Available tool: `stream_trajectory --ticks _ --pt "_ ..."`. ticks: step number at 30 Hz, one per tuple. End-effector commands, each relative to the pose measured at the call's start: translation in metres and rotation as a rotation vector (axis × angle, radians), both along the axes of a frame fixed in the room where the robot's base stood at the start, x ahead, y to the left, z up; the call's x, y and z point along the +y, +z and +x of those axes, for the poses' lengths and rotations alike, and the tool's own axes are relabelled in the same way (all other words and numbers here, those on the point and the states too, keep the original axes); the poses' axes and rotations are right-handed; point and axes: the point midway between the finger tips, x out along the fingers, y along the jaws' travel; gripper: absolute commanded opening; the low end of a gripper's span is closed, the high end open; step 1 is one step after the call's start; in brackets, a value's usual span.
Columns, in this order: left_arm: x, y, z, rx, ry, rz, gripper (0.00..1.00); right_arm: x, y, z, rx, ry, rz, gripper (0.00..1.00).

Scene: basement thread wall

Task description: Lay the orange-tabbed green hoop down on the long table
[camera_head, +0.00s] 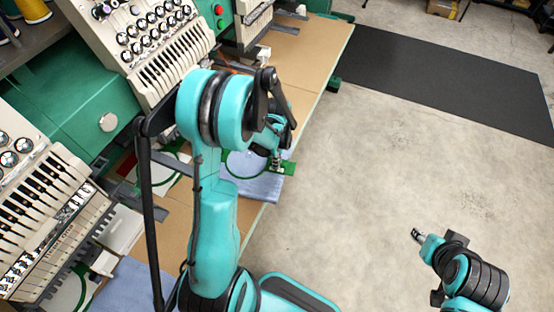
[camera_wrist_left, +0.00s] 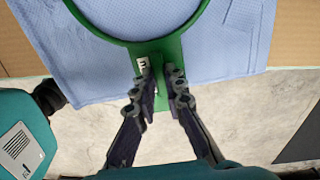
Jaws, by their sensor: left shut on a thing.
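A green hoop (camera_wrist_left: 172,48) shows in the left wrist view, its ring running off the top edge. My left gripper (camera_wrist_left: 158,82) is shut on its green tab, which bears a small white label. No orange shows on the visible part. In the head view the hoop's tab (camera_head: 289,168) and my left gripper (camera_head: 277,158) are over the near edge of the long table (camera_head: 300,50), partly hidden by my arm. A light blue cloth (camera_head: 262,188) lies beneath the hoop; I cannot tell whether they touch. My right gripper (camera_head: 418,236) is over the floor, its fingers too small to judge.
Embroidery machines (camera_head: 150,45) with many needles stand along the table's back side. Another green hoop (camera_head: 160,172) is partly visible left of my arm. A second blue cloth (camera_head: 125,290) lies at lower left. Open floor and a black mat (camera_head: 450,80) are at right.

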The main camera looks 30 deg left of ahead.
Motion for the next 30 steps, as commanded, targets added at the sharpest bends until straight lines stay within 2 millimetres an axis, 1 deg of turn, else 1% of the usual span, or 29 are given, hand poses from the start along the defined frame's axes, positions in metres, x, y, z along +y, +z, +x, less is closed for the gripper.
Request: stream_trajectory --ticks 17,18,20,21,30 --pt "0.0001 -0.0035 0.0 0.0 0.0 0.001 0.0 0.0 -0.0038 0.0002 0.0 0.0 0.0 0.4" --pt "0.0001 -0.0033 0.0 0.0 0.0 0.001 0.16 0.0 -0.0037 0.0001 0.0 0.0 0.0 0.4" --pt "0.0001 -0.0029 0.0 0.0 0.0 0.0 0.32 0.0 -0.0032 0.0001 0.0 0.0 0.0 0.4" --pt "0.0001 -0.0029 0.0 0.0 0.0 0.0 0.35 0.0 -0.0032 0.0001 0.0 0.0 0.0 0.4" --pt "0.0 -0.0014 0.0001 0.0 0.0 0.0 0.35 0.0 -0.0032 0.0001 0.0 0.0 0.0 0.4"
